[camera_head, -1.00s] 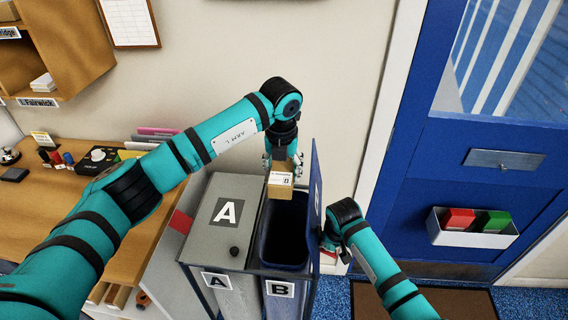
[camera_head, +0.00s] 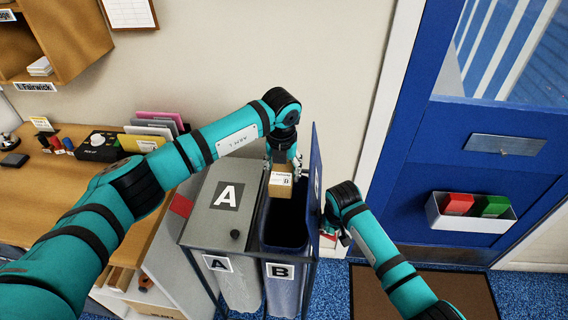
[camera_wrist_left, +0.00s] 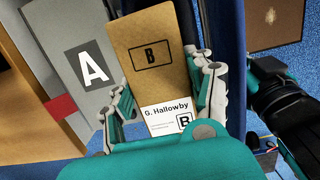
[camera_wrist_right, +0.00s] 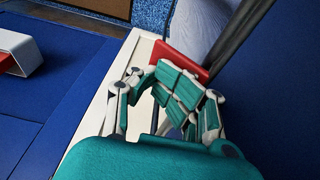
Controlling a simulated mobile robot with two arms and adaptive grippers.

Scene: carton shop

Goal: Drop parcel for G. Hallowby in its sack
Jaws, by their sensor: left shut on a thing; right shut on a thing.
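The parcel (camera_head: 281,185) is a small brown carton. In the left wrist view the parcel (camera_wrist_left: 158,55) shows a boxed "B" and a white label reading "G. Hallowby" and "B". My left gripper (camera_head: 283,162) is shut on it, holding it over the back part of sack B's mouth. Sack B (camera_head: 283,292) hangs in the frame behind a "B" plate, with its dark opening showing. Its blue lid (camera_head: 315,190) stands upright on the right. My right gripper (camera_head: 338,225) is shut at the lid's right side; in the right wrist view its fingers (camera_wrist_right: 175,95) hide what they hold.
Sack A (camera_head: 240,290) is left of sack B, under a closed grey lid (camera_head: 222,200) with a dark knob (camera_head: 235,234). A wooden desk (camera_head: 60,190) stands on the left. A blue door (camera_head: 480,180) with a tray (camera_head: 470,213) is on the right.

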